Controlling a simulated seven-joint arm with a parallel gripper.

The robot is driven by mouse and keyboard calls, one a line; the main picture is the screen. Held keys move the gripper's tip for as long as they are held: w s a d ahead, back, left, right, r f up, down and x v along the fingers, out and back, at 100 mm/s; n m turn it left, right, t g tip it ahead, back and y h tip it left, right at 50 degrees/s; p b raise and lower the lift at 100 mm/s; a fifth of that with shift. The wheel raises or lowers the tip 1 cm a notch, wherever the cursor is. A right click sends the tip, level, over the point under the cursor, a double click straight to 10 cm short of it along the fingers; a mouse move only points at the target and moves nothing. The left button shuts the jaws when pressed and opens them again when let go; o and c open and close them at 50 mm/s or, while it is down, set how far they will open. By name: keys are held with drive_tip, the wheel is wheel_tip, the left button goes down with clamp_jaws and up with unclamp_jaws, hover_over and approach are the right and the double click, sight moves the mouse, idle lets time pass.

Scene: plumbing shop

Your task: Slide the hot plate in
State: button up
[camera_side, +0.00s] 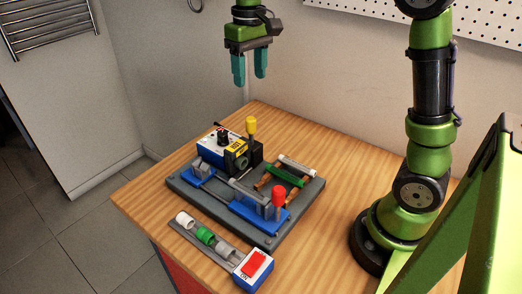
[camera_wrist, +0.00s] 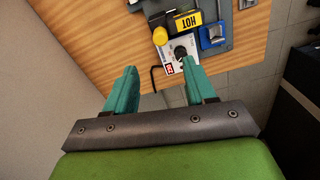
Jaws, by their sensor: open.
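The hot plate is a black block with a yellow label (camera_side: 237,147) and a yellow-knobbed handle (camera_side: 251,126) in the side view. It stands at the back of a grey base plate (camera_side: 186,188), beside a white and blue control box (camera_side: 211,152) with a dark knob. In the wrist view the label (camera_wrist: 188,20) reads HOT, and the yellow knob (camera_wrist: 160,36) is left of it. My gripper (camera_side: 250,82) hangs above and behind the fixture, empty, with its two teal fingers apart. The fingers also show in the wrist view (camera_wrist: 156,92), short of the control box.
In front lie a rack of short sleeves (camera_side: 205,236) and a switch box with a red button (camera_side: 253,266). The wooden table (camera_side: 145,203) is bare at left.

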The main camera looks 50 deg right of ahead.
sight(250, 118)
wheel_tip(250, 118, down, 14)
drive_tip(key=shift+r, duration=0.2)
drive_tip(key=shift+c, duration=0.2)
clamp_jaws()
drive_tip(key=shift+a, duration=0.1)
